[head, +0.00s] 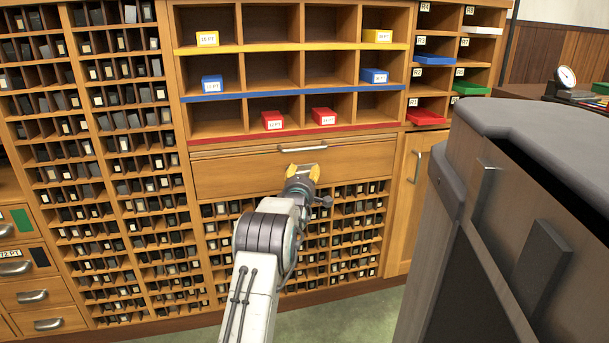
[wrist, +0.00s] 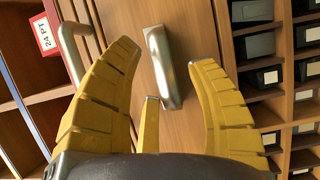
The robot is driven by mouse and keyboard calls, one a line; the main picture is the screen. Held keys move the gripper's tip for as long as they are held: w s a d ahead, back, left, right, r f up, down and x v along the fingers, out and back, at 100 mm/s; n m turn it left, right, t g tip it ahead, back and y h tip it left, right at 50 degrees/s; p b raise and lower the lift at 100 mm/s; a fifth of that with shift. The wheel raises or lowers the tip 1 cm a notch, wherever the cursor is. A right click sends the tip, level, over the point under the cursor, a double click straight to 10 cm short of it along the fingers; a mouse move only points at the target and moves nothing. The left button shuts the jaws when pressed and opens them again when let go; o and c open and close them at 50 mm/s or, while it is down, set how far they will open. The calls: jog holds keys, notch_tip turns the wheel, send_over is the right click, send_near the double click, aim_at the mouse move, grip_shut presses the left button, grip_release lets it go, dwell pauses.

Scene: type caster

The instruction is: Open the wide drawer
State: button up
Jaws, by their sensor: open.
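The wide drawer (head: 235,176) is a broad wooden front below the pigeonholes and looks closed. In the wrist view its plain face (wrist: 190,30) fills the middle. A silver bar handle (wrist: 165,68) on this face lies between the yellow fingers of my gripper (wrist: 166,62). The fingers are spread apart with a gap on either side of the handle. In the head view my gripper (head: 303,170) is in front of the drawer's middle and hides that handle.
A narrow panel above the drawer carries another bar handle (head: 303,148), also in the wrist view (wrist: 72,50). Red boxes (head: 323,116) sit above it. Small type slots (head: 350,225) lie below. A dark cabinet (head: 500,200) stands close at right.

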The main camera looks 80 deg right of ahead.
jog(key=shift+d, duration=0.75)
grip_shut()
dwell(0.4)
